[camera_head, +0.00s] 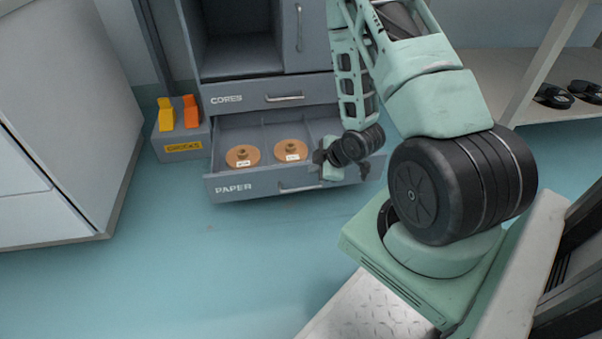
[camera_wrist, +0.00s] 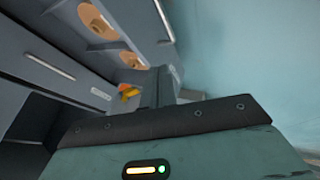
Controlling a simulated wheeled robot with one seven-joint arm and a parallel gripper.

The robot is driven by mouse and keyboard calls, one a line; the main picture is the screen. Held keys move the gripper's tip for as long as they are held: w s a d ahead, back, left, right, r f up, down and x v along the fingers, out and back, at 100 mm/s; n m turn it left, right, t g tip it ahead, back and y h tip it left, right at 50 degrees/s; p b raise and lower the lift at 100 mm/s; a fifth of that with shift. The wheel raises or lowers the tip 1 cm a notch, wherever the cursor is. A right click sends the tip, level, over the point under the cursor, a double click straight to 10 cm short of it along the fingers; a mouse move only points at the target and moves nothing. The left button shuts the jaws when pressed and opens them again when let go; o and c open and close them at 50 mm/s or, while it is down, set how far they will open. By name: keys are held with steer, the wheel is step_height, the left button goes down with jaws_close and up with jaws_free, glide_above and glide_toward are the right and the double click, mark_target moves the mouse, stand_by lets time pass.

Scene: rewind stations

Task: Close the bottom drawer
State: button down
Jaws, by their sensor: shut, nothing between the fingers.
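The bottom drawer (camera_head: 262,188), labelled PAPER, is pulled out of the grey cabinet and shows its inside.
The CORES drawer (camera_head: 245,100) above is shut. A CHOCKS box (camera_head: 182,146) with yellow and orange chocks stands left of the drawer. A white cabinet (camera_head: 75,110) is at far left. The floor in front is clear.

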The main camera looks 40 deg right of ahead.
steer(key=b, duration=0.5)
glide_toward(291, 172)
step_height(291, 172, down, 3)
steer(key=s+a, duration=0.1)
steer(key=a, duration=0.1)
steer(key=shift+w+d+f+b, duration=0.1)
steer(key=shift+w+d+b, duration=0.2)
steer(key=shift+w, duration=0.35)
steer(key=shift+w+d+f+b, duration=0.1)
steer(key=shift+w+d+b, duration=0.2)
steer(key=shift+w, duration=0.3)
steer(key=shift+w+d+f+b, duration=0.1)
steer(key=shift+w+d+b, duration=0.2)
steer(key=shift+w, duration=0.35)
